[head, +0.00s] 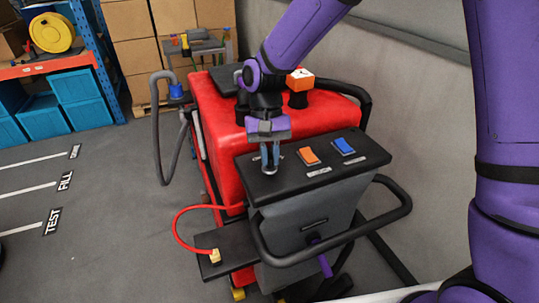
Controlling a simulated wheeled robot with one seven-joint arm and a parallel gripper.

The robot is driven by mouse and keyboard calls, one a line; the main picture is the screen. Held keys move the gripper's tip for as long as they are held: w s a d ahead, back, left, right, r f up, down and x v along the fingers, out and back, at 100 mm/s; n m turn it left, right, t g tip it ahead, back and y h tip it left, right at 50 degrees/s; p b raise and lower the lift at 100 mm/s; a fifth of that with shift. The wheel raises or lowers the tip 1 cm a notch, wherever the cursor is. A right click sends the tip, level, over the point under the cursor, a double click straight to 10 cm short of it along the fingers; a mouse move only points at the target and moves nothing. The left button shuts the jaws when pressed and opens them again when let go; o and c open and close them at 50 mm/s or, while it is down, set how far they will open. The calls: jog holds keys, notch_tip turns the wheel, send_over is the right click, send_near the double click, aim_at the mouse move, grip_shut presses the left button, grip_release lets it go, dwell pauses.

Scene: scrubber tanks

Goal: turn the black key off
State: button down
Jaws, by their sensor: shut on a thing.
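The red scrubber machine (217,113) stands in the middle, with a black control panel (350,171) on its rear. My gripper (270,166) points down at the left part of this panel, its fingers close together and shut. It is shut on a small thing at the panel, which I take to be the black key. The key is too small and too covered by the fingers to make out, so its turn position cannot be told.
An orange switch (309,156) and a blue switch (343,146) sit right of my gripper. A black handlebar (385,222) curves around the rear. A red cable (177,222) loops at left. A grey wall is close on the right; open floor (110,225) lies left.

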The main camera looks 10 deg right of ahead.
jog(key=shift+n+h, duration=0.5)
jog(key=shift+n, duration=0.7)
jog(key=c, duration=1.1)
grip_release()
jog(key=shift+c, duration=0.2)
jog(key=v, duration=1.1)
jog(key=shift+s, duration=0.15)
